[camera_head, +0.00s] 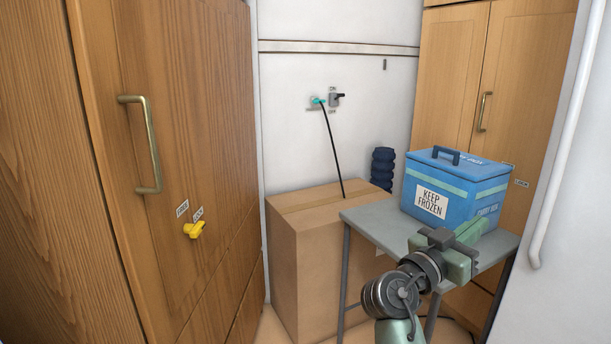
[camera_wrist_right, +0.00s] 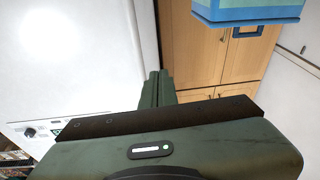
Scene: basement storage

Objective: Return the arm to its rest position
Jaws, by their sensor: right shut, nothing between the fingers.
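My right arm comes in from the bottom of the head view, with dark grey joints and a green gripper (camera_head: 472,230). The gripper is in front of the blue cool box and above the small grey table, as seen in the picture. I cannot tell whether it touches the box. In the right wrist view the two green fingers (camera_wrist_right: 157,88) lie together, shut with nothing between them. My left arm and gripper are not in view.
The blue box (camera_head: 465,190), labelled KEEP FROZEN, stands on the grey table (camera_head: 375,228). A cardboard box (camera_head: 310,265) is beside the table. Wooden cabinets stand left (camera_head: 185,130) and back right (camera_head: 530,90). A wall switch (camera_head: 335,100) and a white rail (camera_head: 565,150) show.

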